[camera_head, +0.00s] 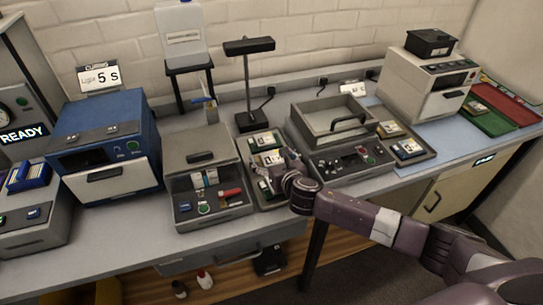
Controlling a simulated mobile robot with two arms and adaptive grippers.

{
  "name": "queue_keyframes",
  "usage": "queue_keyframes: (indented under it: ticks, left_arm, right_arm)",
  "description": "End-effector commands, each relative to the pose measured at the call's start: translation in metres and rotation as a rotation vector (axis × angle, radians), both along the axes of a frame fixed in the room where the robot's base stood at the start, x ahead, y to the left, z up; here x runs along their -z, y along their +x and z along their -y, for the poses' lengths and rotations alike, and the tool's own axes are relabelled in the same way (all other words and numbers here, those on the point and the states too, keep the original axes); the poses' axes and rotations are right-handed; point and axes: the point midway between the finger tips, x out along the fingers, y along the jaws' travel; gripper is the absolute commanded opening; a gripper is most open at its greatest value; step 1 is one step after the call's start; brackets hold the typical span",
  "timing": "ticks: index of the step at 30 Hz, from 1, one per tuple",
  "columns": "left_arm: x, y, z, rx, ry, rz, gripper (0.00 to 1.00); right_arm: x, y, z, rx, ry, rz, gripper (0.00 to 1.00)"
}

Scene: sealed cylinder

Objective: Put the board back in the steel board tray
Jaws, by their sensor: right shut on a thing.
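My right gripper (280,170) reaches in from the right over a narrow grey tray (283,203) in the middle of the bench. It is shut on what looks like a small board with a white label (270,157); the fingers hide part of it, and I cannot tell whether it touches the tray. Another board (264,138) lies at the back of this tray, and a green one shows partly at the front. A second grey tray (428,154) at the right holds boards (408,149). I cannot tell which tray is the steel one. My left gripper is not in view.
A grey machine with a raised lid (200,160) stands left of the narrow tray, and a handled box unit (340,125) stands right of it. A black lamp (250,85) stands behind. Green (490,122) and red (512,104) trays lie far right. A blue oven (105,140) is left.

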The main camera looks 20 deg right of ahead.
Motion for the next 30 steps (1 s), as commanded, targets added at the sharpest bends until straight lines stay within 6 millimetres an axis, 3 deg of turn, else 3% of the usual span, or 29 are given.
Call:
queue_keyframes:
  ticks: [4, 5, 9, 18, 23, 30]
  left_arm:
    - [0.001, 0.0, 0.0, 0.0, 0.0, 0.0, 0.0]
    - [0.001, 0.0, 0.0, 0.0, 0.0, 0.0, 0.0]
    - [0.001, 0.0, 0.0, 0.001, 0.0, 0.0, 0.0]
    - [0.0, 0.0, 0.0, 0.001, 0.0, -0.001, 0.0]
    - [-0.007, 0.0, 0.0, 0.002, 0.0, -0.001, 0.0]
    - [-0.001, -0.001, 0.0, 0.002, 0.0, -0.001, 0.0]
  right_arm:
    - [0.001, 0.0, 0.0, 0.0, 0.0, 0.0, 0.53]
    - [0.002, 0.0, 0.0, 0.0, 0.0, -0.001, 0.82]
    - [0.002, 0.0, 0.0, 0.0, 0.0, 0.0, 0.97]
    - [0.0, 0.0, 0.0, 0.0, 0.0, 0.0, 0.97]
    - [-0.015, 0.0, 0.0, -0.001, 0.001, 0.001, 0.97]
    - [-0.024, -0.036, 0.001, -0.002, 0.001, -0.001, 0.97]
